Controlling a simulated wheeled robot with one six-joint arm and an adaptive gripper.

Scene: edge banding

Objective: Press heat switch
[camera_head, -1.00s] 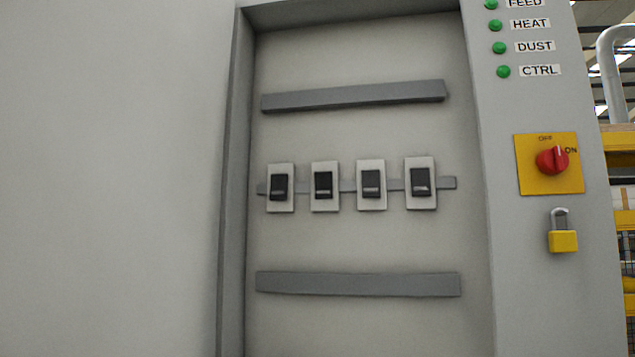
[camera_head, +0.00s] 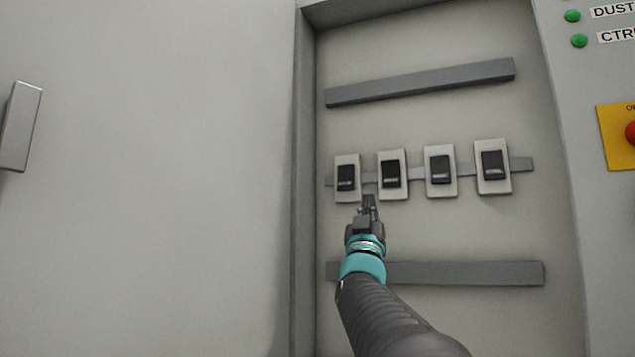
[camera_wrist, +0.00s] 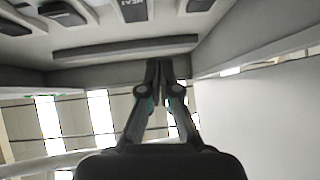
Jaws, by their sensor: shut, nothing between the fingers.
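Several black rocker switches on pale plates sit in a row on the cabinet's back panel. In the wrist view the heat switch (camera_wrist: 134,10) shows its "HEAT" lettering at the top edge, cut off by the frame. In the head view I take the heat switch (camera_head: 391,174) to be the second from the left; its lettering is too small to read there. My gripper (camera_head: 369,200) appears just below the row, between the first and second switches. It is shut and empty, as the wrist view also shows at its fingers (camera_wrist: 159,68). I cannot tell whether it touches anything.
Grey rails run above (camera_head: 420,83) and below (camera_head: 470,273) the switches. The cabinet's frame edge (camera_head: 305,180) stands left of them. A yellow plate with a red knob (camera_head: 630,132) and green lamps (camera_head: 579,41) are at the right. A handle (camera_head: 20,126) is far left.

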